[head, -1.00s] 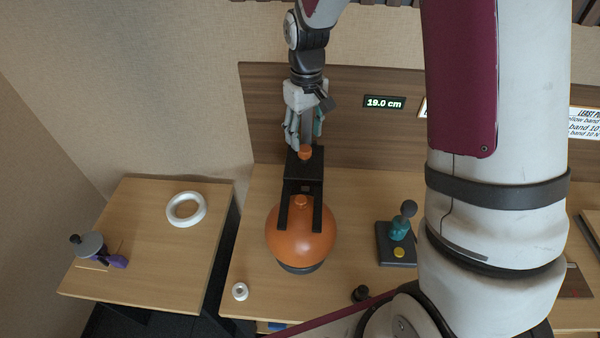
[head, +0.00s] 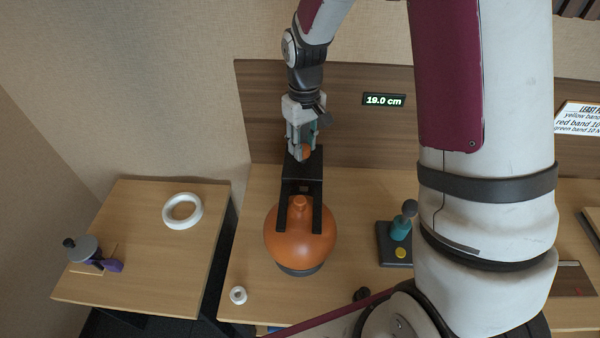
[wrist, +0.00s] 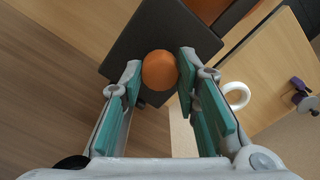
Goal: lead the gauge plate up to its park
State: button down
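The gauge plate (head: 298,167) is a black plate with a fork of two dark arms reaching over an orange round body (head: 300,245). An orange knob (head: 302,152) stands on the plate; it also shows in the wrist view (wrist: 159,70). My gripper (head: 302,150) points down at the knob. In the wrist view my gripper (wrist: 158,82) is open, its teal-padded fingers on either side of the knob. The right finger looks very close to the knob, and a small gap shows on the left; contact is unclear. A display (head: 384,100) reads 19.0 cm.
A teal-and-grey lever on a dark base (head: 397,245) stands to the right. A small white ring (head: 238,295) lies at the front left. A side table (head: 140,275) holds a large white ring (head: 182,211) and a grey-and-purple item (head: 88,250). My arm hides the right side.

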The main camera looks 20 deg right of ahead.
jog(key=shift+r, duration=0.1)
jog(key=shift+r+p, duration=0.8)
jog(key=shift+r, duration=1.7)
jog(key=shift+w, duration=0.1)
jog(key=shift+r+p, duration=0.65)
jog(key=shift+r, duration=1.85)
jog(key=shift+r, duration=0.25)
jog(key=c, duration=0.9)
grip_release()
